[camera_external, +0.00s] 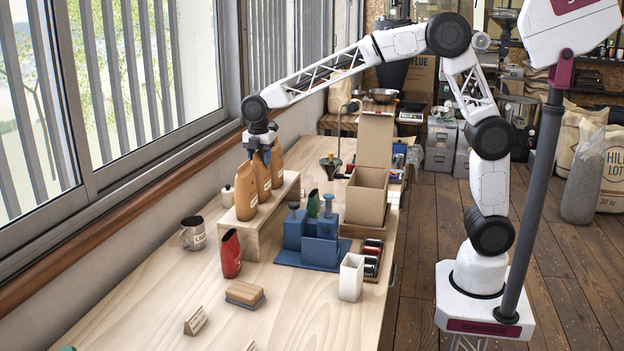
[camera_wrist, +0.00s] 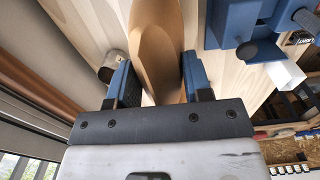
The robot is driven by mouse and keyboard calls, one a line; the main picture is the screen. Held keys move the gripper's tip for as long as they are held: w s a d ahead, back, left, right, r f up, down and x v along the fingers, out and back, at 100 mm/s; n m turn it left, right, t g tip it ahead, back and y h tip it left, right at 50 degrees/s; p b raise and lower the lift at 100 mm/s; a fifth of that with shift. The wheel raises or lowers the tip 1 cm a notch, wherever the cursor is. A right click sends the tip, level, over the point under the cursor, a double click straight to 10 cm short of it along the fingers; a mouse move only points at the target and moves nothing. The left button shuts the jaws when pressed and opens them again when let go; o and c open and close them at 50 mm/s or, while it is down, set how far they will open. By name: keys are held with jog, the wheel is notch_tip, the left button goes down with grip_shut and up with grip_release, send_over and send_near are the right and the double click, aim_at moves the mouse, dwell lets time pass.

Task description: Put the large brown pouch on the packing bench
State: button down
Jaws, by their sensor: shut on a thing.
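Three brown pouches stand in a row on a wooden riser at the window side: a front pouch (camera_external: 246,193), a middle pouch (camera_external: 263,180) and a back pouch (camera_external: 277,166). My gripper (camera_external: 262,156) reaches down over the row from above. In the wrist view, its blue fingers (camera_wrist: 155,82) are on either side of a brown pouch (camera_wrist: 156,45) and shut on it. I cannot clearly tell which pouch of the row it is, or whether it is clear of the riser. The light wooden bench (camera_external: 130,300) runs below.
The riser (camera_external: 253,240) has a metal mug (camera_external: 193,234) at its left and a red pouch (camera_external: 231,254) in front. Blue tools (camera_external: 313,240), an open cardboard box (camera_external: 366,195) and a white container (camera_external: 351,277) stand to the right. The near left bench is mostly clear around a brush (camera_external: 244,294).

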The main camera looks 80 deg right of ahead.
dwell(0.3)
jog(key=c, duration=0.5)
grip_release()
jog(key=shift+f, duration=0.1)
jog(key=shift+c, duration=0.2)
notch_tip(320, 180, up, 12)
jog(key=shift+r, duration=0.15)
jog(key=shift+s, duration=0.15)
dwell(0.6)
